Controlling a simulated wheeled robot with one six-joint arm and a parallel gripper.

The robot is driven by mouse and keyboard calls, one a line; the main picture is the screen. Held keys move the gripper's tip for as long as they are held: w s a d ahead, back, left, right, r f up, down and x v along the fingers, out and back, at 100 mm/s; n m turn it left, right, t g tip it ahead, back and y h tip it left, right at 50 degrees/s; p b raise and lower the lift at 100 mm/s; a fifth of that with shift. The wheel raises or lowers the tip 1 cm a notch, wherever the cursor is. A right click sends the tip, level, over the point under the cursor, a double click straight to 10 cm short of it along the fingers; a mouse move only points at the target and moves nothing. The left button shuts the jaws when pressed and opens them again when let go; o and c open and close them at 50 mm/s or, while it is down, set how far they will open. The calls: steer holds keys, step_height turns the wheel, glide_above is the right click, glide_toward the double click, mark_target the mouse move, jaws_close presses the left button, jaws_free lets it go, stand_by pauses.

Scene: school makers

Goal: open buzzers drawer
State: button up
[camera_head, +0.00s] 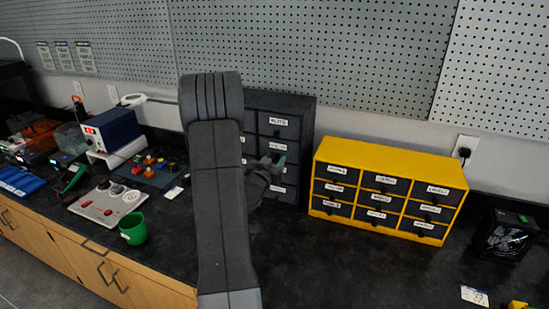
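A dark grey drawer cabinet (306,132) stands on the black counter against the wall, with white labels on its drawers. A yellow cabinet (392,153) with dark labelled drawers stands to its right. The labels are too small to read surely, so I cannot tell which drawer is the buzzers one. All visible drawers look shut. My gripper (274,164) is in front of the dark cabinet's middle to lower drawers. I cannot tell whether it touches a drawer or whether its fingers are open. My arm hides the left part of the dark cabinet.
Left of my arm are a green cup (133,229), a grey control panel (108,202) and a blue power supply (111,130). A black device (505,238) and a white card (474,296) lie at the right. The counter (350,268) before the yellow cabinet is clear.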

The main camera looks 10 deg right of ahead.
steer(key=shift+d, duration=0.1)
jaws_close()
steer(key=shift+s+a+f+b, duration=0.1)
steer(key=shift+s+a+b, duration=0.15)
steer(key=shift+s+b, duration=0.1)
steer(key=b+v, duration=0.4)
steer(key=v, duration=0.7)
steer(key=shift+s+r, duration=0.15)
steer(key=shift+r, duration=0.05)
steer(key=shift+a, duration=0.15)
jaws_free()
